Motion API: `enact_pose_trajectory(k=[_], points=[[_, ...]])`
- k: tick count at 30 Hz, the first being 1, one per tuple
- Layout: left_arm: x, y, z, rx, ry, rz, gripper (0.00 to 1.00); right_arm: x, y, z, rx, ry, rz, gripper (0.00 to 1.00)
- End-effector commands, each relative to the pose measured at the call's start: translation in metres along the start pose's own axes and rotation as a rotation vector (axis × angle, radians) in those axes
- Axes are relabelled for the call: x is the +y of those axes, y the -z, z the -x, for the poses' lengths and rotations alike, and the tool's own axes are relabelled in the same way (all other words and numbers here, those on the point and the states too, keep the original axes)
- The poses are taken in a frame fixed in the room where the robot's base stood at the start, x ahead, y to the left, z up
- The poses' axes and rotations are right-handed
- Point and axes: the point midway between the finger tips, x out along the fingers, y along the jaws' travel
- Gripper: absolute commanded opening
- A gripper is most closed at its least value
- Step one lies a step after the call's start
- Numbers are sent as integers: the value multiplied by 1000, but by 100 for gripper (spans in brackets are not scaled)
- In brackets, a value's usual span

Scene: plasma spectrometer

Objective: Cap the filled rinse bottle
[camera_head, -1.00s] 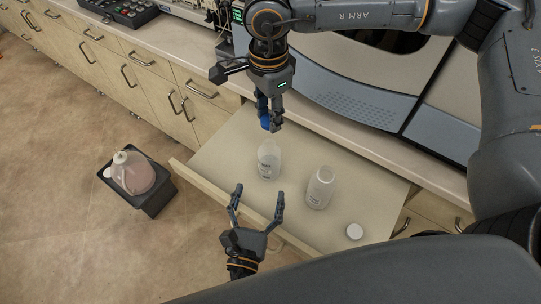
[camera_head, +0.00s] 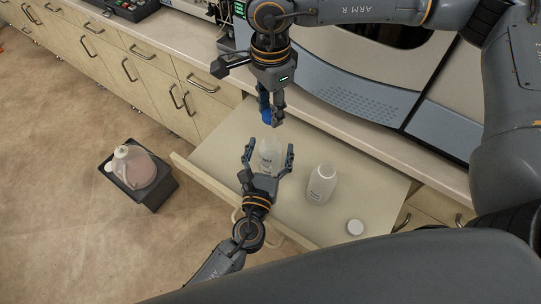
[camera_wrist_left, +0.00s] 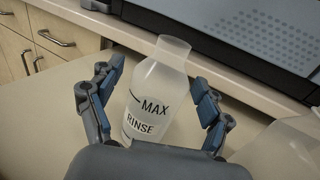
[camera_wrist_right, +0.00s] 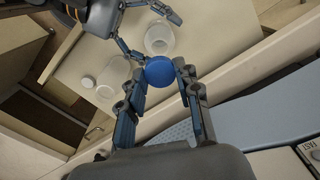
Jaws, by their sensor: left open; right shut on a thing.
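The rinse bottle (camera_wrist_left: 148,110) is translucent, open at the top and marked "MAX" and "RINSE". It stands upright on the pull-out surface, and its top shows in the head view (camera_head: 270,150). My left gripper (camera_head: 268,152) is open, with its fingers on either side of the bottle and gaps still visible in the left wrist view. My right gripper (camera_head: 272,116) is shut on a blue cap (camera_wrist_right: 160,71), held above and behind the bottle. The cap also shows in the head view (camera_head: 266,116).
A second open bottle (camera_head: 321,184) stands to the right, with a white cap (camera_head: 355,227) lying near it on the pull-out surface (camera_head: 225,150). A jug (camera_head: 134,167) sits in a dark bin on the floor. The counter and instrument are behind.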

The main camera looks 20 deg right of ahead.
Motion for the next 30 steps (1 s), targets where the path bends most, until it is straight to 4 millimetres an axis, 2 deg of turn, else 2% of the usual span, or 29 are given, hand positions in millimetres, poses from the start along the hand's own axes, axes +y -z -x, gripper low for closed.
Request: enact_pose_trajectory(k=[11, 22, 26, 30], points=[[0, 0, -4, -1, 0, 1, 77, 0, 0, 0, 0, 0, 0, 22], [0, 0, -4, 0, 0, 1, 1, 0, 0, 0, 0, 0, 0, 22], [0, 0, -4, 0, 0, 1, 0, 0, 0, -3, 0, -1, 0, 22], [0, 0, -4, 0, 0, 1, 0, 1, 0, -22, 0, -5, 0, 22]])
